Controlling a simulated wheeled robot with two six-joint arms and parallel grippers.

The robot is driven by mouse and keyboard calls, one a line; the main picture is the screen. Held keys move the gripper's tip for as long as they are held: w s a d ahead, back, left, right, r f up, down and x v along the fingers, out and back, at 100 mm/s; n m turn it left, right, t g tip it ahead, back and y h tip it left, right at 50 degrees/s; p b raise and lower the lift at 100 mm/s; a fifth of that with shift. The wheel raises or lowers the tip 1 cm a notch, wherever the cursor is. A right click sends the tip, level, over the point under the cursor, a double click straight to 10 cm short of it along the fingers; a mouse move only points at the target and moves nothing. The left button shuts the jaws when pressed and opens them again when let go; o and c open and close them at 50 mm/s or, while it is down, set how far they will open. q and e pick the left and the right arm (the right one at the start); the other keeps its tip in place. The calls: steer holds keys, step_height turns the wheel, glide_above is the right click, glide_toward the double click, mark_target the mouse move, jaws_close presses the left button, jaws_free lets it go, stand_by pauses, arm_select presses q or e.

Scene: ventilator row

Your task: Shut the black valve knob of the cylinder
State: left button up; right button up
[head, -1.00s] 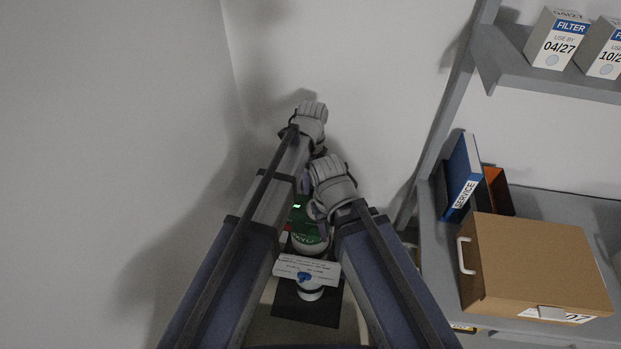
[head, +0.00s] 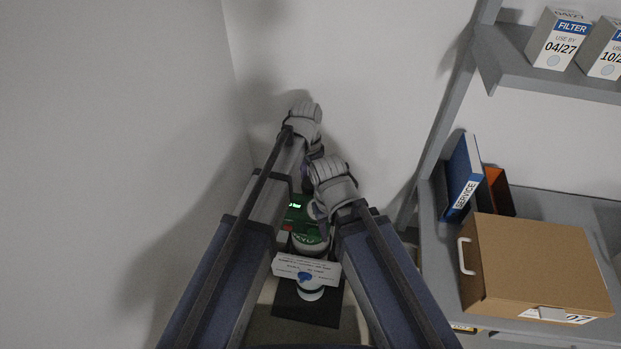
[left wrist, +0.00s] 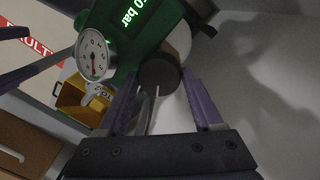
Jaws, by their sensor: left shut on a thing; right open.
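The black valve knob (left wrist: 158,74) is a dark round knob on the side of the green valve body (left wrist: 135,35) in the left wrist view. My left gripper (left wrist: 160,84) has its two fingers on either side of the knob and is shut on it. In the head view the left gripper (head: 308,172) is partly hidden behind the arms, and the knob is hidden. The cylinder (head: 309,243), green and white, stands between my arms. My right gripper (head: 318,214) is open, close beside the cylinder's top; its fingertips are partly hidden.
A round gauge (left wrist: 95,56) and a lit display reading "0 bar" at its visible end sit by the knob. A white label card (head: 306,268) lies nearer. A shelf at right holds a brown case (head: 535,265) and a blue binder (head: 463,175). Walls stand behind and left.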

mark_target(308, 183)
arm_select(q)
steer(key=n, duration=0.5)
steer(key=shift+s+n, duration=0.1)
steer(key=shift+n, duration=0.2)
steer(key=n, duration=0.5)
steer(key=shift+t, duration=0.3)
steer(key=shift+n, duration=0.4)
steer(key=o, duration=1.4)
steer(key=shift+c, duration=0.2)
steer(key=r+p, duration=0.8)
steer(key=shift+a, duration=0.3)
steer(key=shift+f, duration=0.1)
steer(key=shift+s, duration=0.1)
